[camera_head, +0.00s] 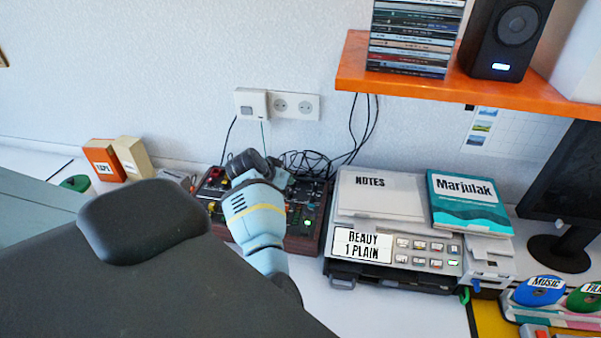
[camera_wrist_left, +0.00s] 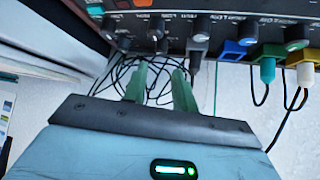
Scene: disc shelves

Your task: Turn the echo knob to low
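The wood-sided control box (camera_head: 310,238) with many small knobs stands against the wall in the head view. My left arm reaches across it and hides its middle. In the left wrist view, the dark panel (camera_wrist_left: 75,8) fills the top, with a row of dark knobs including one knob (camera_wrist_left: 157,28) and another knob (camera_wrist_left: 201,26). The labels are too small and turned to read, so I cannot tell which is the echo knob. My left gripper (camera_wrist_left: 160,70) has its two green fingers apart, near the panel's edge, with only cables and wall visible between them. My right gripper is not in view.
A printer (camera_head: 400,250) carrying notes and a teal book (camera_head: 468,203) stands right of the box. An orange shelf (camera_head: 450,83) overhangs at upper right. Small boxes (camera_head: 103,160) stand left.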

